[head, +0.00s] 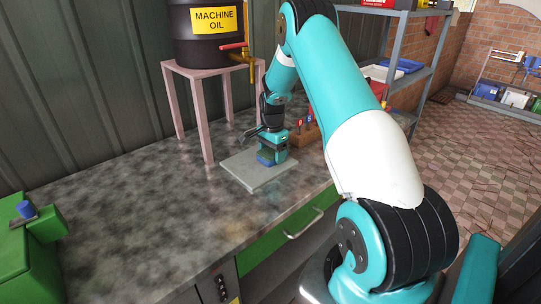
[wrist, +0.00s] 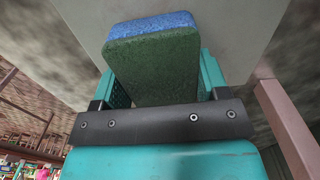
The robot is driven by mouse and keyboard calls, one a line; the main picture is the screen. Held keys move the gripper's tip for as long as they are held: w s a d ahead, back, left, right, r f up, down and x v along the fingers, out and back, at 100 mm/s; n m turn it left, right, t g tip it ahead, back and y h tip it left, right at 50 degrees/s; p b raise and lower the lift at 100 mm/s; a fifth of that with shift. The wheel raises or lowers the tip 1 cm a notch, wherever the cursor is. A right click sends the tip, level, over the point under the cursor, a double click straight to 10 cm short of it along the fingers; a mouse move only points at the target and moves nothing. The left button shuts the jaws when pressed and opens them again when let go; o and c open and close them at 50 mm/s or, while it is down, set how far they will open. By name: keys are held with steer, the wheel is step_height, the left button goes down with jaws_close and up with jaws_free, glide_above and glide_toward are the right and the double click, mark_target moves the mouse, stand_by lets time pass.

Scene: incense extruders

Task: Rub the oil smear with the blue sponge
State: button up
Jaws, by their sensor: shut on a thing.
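A blue sponge (wrist: 150,28) with a dark green side is held between my gripper's fingers (wrist: 155,85) in the wrist view. In the head view my gripper (head: 270,155) is low over a light grey slab (head: 243,172) on the workbench, with the sponge (head: 265,160) at or just above the slab's surface. I cannot tell whether the sponge touches the slab. No oil smear can be made out; the sponge and gripper cover part of the slab.
A black machine oil drum (head: 205,35) with a tap stands on a pink stand (head: 196,110) behind the slab. A wooden block with coloured items (head: 303,133) sits right of the gripper. A green machine (head: 30,250) is at left. The front of the bench (head: 140,220) is clear.

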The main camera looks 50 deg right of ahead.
steer(key=shift+d, duration=0.5)
step_height(320, 180, up, 8)
steer(key=p, duration=0.5)
